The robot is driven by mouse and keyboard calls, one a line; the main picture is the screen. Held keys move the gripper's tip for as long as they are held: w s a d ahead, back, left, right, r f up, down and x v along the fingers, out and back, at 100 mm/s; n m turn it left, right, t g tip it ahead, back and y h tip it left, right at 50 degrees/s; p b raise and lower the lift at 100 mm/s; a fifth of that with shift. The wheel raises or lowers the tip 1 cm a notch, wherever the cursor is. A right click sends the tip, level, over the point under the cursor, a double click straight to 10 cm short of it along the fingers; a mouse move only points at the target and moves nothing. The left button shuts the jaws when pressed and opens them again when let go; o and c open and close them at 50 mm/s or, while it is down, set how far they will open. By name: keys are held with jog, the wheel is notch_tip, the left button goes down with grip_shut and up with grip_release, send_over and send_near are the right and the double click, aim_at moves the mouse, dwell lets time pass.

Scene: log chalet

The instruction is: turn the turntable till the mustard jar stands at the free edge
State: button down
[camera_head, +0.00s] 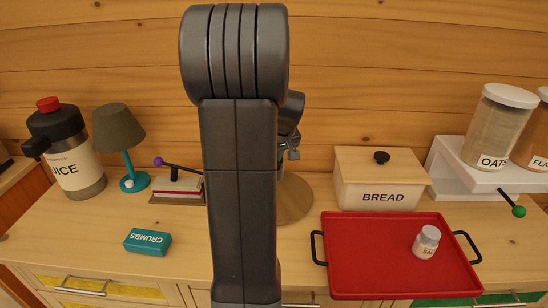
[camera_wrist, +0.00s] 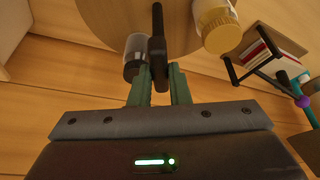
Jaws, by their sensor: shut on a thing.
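The round wooden turntable (camera_head: 294,200) stands on the counter, mostly hidden behind my arm in the head view. In the wrist view the turntable (camera_wrist: 105,18) fills the top. A jar with a yellow lid (camera_wrist: 218,30), probably the mustard jar, stands on its right side there; its label cannot be read. A dark, silvery jar (camera_wrist: 136,52) stands on the left, beside my fingers. My gripper (camera_wrist: 159,80) is shut on a black upright handle (camera_wrist: 157,35) between its green fingers. The fingers are hidden in the head view.
A bread box (camera_head: 380,185) and a red tray (camera_head: 395,260) with a small white jar (camera_head: 426,242) are to the right. Books (camera_head: 178,190), a lamp (camera_head: 119,130), a juice jug (camera_head: 70,155) and a crumbs box (camera_head: 147,242) are to the left. The log wall is close behind.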

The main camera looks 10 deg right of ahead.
jog(key=shift+w+d+n+g+y+b, duration=0.1)
jog(key=shift+n+g+y+b, duration=0.35)
jog(key=shift+n, duration=1.2)
jog(key=shift+w+d+n+g+y+b, duration=0.1)
jog(key=shift+n+g+y+b, duration=0.35)
jog(key=shift+n, duration=1.2)
jog(key=shift+n+g+y, duration=0.35)
jog(key=shift+n+g, duration=0.05)
jog(key=shift+n, duration=1)
jog(key=shift+n+g+y, duration=0.35)
jog(key=shift+n+g, duration=0.05)
jog(key=shift+n, duration=1.6)
jog(key=c, duration=1.4)
grip_release()
jog(key=shift+o, duration=0.2)
jog(key=w+v, duration=0.1)
jog(key=v, duration=1.3)
jog(key=shift+s, duration=0.2)
